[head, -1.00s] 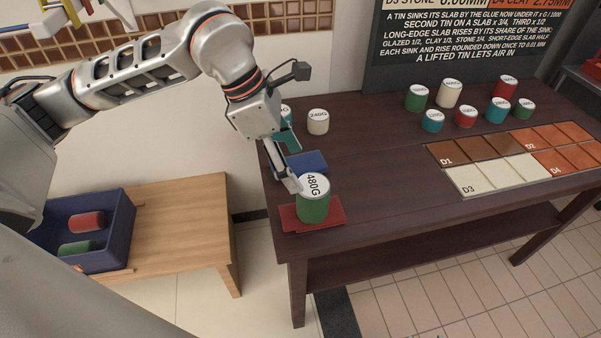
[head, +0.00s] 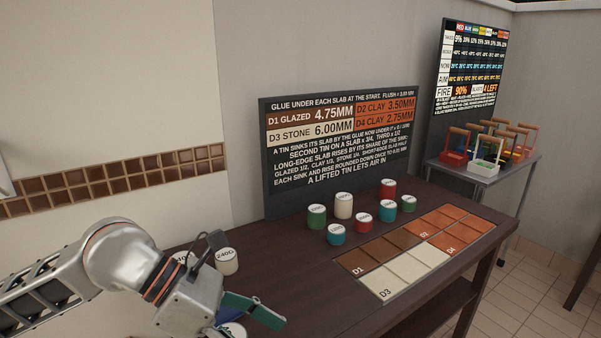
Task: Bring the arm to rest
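My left gripper (head: 262,314) is in the lower left of the head view, over the near left part of the dark table (head: 440,308). A teal finger part shows edge-on, so I cannot tell whether it is open or shut. A white tin top (head: 232,329) shows just below it, partly hidden. A white 240G tin (head: 226,264) stands behind the wrist, with another tin partly hidden beside it. My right gripper is not in view.
Several tins, including a tall white one (head: 343,207) and a green one (head: 316,219), stand mid-table. A dark sign (head: 262,160) stands behind. A side table (head: 478,172) holds coloured carriers.

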